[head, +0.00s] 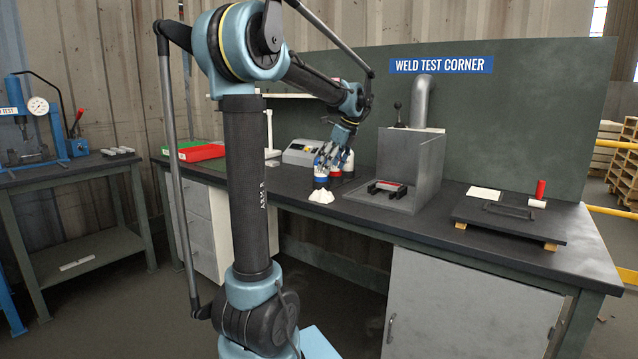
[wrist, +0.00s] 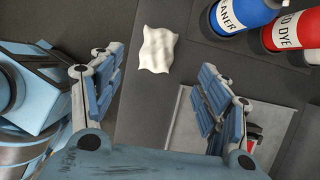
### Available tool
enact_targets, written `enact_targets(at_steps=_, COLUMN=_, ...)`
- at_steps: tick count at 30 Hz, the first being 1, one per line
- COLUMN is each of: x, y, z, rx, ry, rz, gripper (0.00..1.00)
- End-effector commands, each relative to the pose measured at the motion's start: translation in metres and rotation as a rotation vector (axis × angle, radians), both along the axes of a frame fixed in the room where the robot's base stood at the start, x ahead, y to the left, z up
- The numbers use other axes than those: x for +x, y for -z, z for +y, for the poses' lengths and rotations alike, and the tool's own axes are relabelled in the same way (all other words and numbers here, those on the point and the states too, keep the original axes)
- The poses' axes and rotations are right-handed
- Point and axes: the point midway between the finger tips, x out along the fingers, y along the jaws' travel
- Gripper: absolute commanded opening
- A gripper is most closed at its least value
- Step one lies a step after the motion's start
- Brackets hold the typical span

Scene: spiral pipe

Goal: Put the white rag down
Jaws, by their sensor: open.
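The white rag (head: 321,196) lies crumpled on the dark bench top, close to its front edge. It also shows in the wrist view (wrist: 158,50), in the gap between my fingers but past their tips. My gripper (head: 333,160) is above the bench, by the bottles. In the wrist view my gripper (wrist: 162,62) is open, with its fingers wide apart and nothing between them. The rag appears to rest on the bench, clear of both fingers.
A blue cleaner bottle (wrist: 242,14) and a red dye bottle (wrist: 290,36) stand close to the rag. A grey metal booth (head: 410,165) is to the right. Red and green trays (head: 203,151) and a grey instrument (head: 300,151) are to the left. The bench's front edge is near.

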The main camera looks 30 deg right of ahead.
Motion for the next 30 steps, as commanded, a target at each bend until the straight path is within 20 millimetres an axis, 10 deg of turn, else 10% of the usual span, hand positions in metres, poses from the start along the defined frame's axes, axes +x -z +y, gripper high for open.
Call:
enact_targets(at_steps=8, x=0.004, y=0.001, z=0.03, rx=-0.035, ry=-0.104, rz=-0.001, gripper=0.69)
enact_targets(at_steps=17, x=0.0, y=0.027, z=0.173, rx=-0.226, ry=-0.671, rz=-0.012, gripper=0.69)
enact_targets(at_steps=30, x=-0.076, y=0.103, z=0.34, rx=-0.505, ry=-1.588, rz=-0.065, gripper=0.69)
